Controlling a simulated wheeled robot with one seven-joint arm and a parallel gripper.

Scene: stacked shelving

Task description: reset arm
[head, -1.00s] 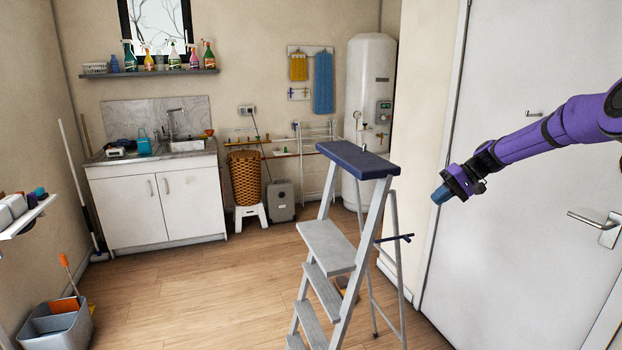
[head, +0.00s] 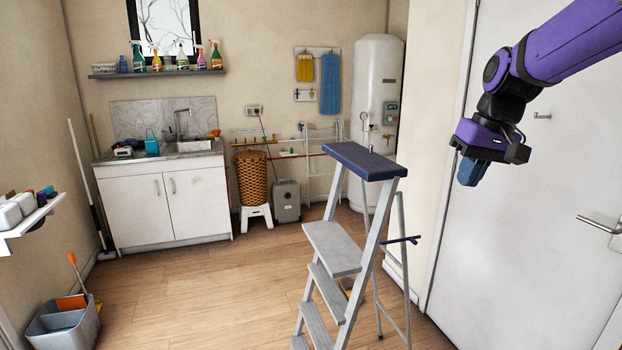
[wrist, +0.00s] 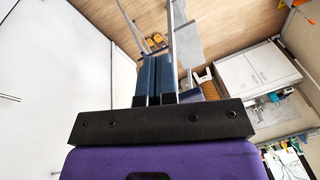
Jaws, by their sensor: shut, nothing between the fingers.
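My gripper (head: 472,171) hangs at the right of the head view, at the end of my purple arm, in front of the white door. Its blue fingers point down and are together, with nothing held. In the wrist view my gripper (wrist: 155,62) shows its two blue fingers side by side, closed, above a black bar and purple housing. The fingers touch nothing in either view.
A stepladder (head: 335,248) with a dark blue top stands left of my gripper. The white door (head: 520,200) with a handle is at the right. A sink cabinet (head: 165,205) and water heater (head: 377,90) are at the back. Wooden floor (head: 200,290) lies open at centre left.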

